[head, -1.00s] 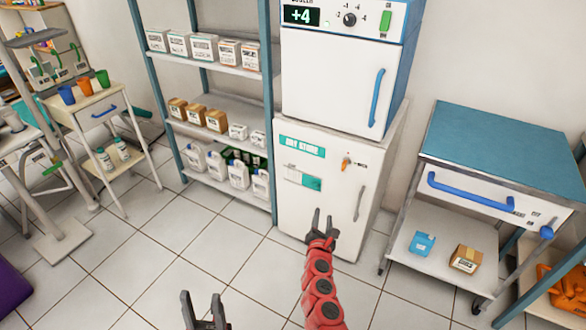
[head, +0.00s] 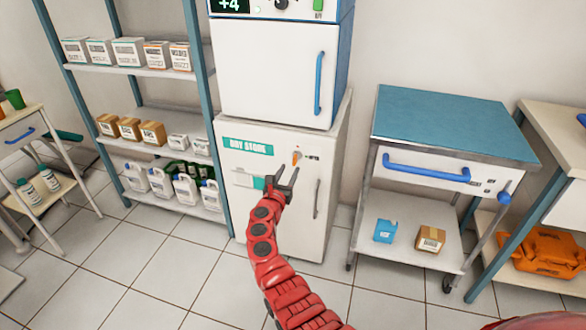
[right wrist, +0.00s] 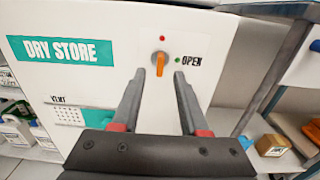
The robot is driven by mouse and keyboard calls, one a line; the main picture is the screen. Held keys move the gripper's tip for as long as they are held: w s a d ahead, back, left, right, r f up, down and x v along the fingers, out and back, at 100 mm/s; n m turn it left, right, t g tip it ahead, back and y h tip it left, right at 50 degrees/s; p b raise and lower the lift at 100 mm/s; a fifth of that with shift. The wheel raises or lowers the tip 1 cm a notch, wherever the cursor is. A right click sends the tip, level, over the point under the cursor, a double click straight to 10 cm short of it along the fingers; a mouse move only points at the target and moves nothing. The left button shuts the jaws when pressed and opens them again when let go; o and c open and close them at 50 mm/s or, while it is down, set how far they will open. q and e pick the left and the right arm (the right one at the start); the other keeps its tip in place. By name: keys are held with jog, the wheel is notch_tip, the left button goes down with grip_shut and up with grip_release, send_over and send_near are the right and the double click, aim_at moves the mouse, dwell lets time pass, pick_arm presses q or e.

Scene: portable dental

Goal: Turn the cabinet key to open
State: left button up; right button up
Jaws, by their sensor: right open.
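The white cabinet (head: 262,222) labelled DRY STORE stands under a white fridge, and its door looks shut. Its orange key (head: 296,158) is at the upper right of the door. In the right wrist view the key (right wrist: 160,64) points downward, with a red dot above it and a green dot beside the word OPEN at its right. My right gripper (head: 283,180) is open and empty in front of the door. In the right wrist view its fingers (right wrist: 158,92) stand apart, below and to either side of the key, not touching it. My left gripper is not in view.
A fridge (head: 268,72) with a blue handle sits on the cabinet. A shelf rack (head: 150,72) with boxes and jugs stands at left. A blue-topped cart (head: 440,125) stands at right. The tiled floor in front is clear.

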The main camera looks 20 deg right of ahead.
aim_at(294, 162)
jog(key=x, duration=0.1)
jog(key=b+x, duration=0.2)
jog(key=x, duration=0.1)
jog(key=shift+f, duration=0.25)
jog(key=shift+w+d+r+b, duration=0.2)
jog(key=shift+w+d+b, duration=0.25)
jog(key=shift+w+b, duration=0.2)
jog(key=shift+c, duration=0.3)
grip_shut()
